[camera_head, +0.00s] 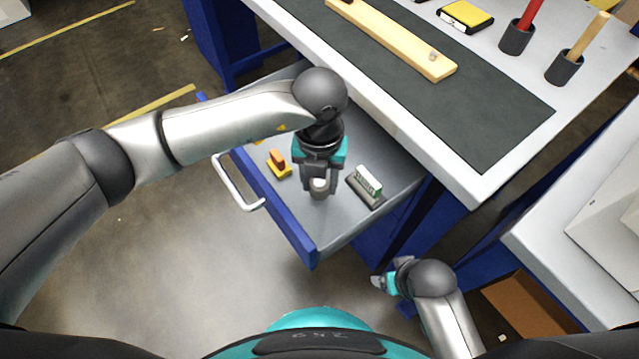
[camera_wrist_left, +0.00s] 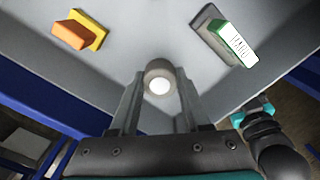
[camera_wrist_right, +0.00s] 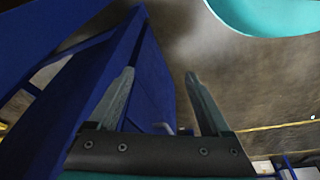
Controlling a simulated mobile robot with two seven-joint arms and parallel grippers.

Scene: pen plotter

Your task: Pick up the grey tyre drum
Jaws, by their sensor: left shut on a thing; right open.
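The grey tyre drum (camera_head: 320,186) is a small grey cylinder with a white round centre on its end. It is between the fingers of my left gripper (camera_head: 320,184), over the open drawer. In the left wrist view the drum (camera_wrist_left: 160,80) shows between the two fingertips of the left gripper (camera_wrist_left: 160,92), which is shut on it. I cannot tell whether the drum touches the drawer floor. My right gripper (camera_head: 384,281) is open and empty, low beside the blue cabinet; its spread fingers also show in the right wrist view (camera_wrist_right: 160,85).
The open drawer (camera_head: 276,207) also holds an orange and yellow object (camera_head: 278,163) left of the drum and a green and white block on a grey base (camera_head: 368,184) right of it. The workbench (camera_head: 476,192) overhangs the drawer's back, with a dark mat (camera_head: 500,120) on top.

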